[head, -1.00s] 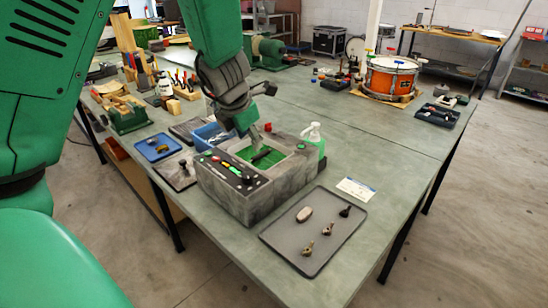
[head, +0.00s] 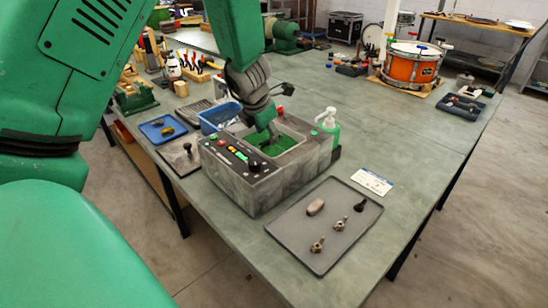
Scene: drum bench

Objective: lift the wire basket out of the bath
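The bath (head: 256,193) is a grey, mottled box with a control panel (head: 237,156) on its near left side and an open well with a green inside (head: 283,146). My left gripper (head: 270,132) points down over the well, its tips at or just inside the opening. A small dark piece shows by the fingertips. I cannot make out the wire basket clearly; its wires are too small to tell or are hidden by my gripper and the bath wall. Whether the fingers are open or shut is not clear. My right gripper is out of view.
A grey tray (head: 290,232) with several small metal parts lies in front right of the bath. A blue bin (head: 213,119) and a blue tray (head: 158,133) are left and behind. A green pump bottle (head: 329,127) stands close at the right. An orange drum (head: 409,66) sits farther back.

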